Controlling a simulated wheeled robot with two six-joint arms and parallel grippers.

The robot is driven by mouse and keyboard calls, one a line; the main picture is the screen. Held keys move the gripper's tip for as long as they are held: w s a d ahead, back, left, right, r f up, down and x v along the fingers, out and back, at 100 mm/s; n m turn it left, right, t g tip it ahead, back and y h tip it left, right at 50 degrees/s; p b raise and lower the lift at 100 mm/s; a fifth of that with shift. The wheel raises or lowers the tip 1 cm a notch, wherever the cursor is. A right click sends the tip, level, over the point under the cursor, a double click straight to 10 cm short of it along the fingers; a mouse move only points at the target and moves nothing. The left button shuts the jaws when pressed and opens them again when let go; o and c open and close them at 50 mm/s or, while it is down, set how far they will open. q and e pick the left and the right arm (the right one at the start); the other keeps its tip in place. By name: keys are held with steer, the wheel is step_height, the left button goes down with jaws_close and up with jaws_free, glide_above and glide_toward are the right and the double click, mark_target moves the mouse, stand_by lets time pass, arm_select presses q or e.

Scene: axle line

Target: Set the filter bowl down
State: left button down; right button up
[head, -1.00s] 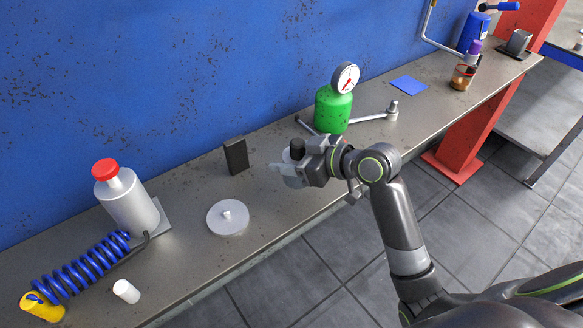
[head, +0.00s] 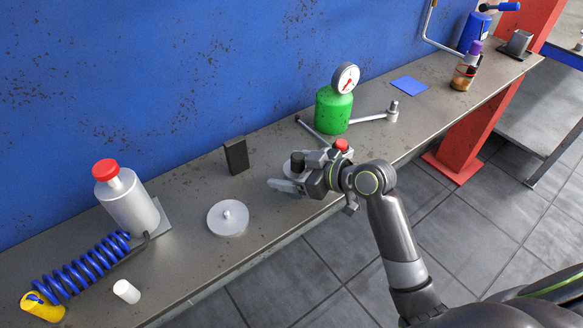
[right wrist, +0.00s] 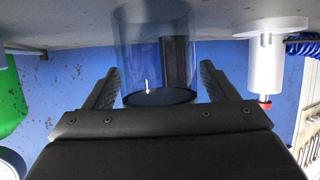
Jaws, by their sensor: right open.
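The filter bowl is a clear cylinder with a dark round end, and it stands out in the right wrist view (right wrist: 155,60) between my two fingers. That view is upside down, with the bench at the top. Gaps show between the bowl and both fingers. In the head view the bowl (head: 290,169) is a pale shape mostly hidden by my right gripper (head: 287,174), which is open low over the bench (head: 265,205). The bowl's bench-side end is cut off in the wrist view, so its contact is hard to judge. My left gripper is not in view.
A dark block (head: 236,155) stands behind the gripper, and a pale disc with a peg (head: 228,218) lies left of it. A green gauge canister (head: 332,110) and a red knob (head: 342,145) are close on the right. A red-capped bottle (head: 130,203) stands farther left.

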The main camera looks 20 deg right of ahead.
steer(key=shift+r, duration=0.25)
steer(key=shift+s+d, duration=0.25)
steer(key=shift+d, duration=0.05)
steer(key=b+v, duration=0.1)
steer(key=v, duration=1)
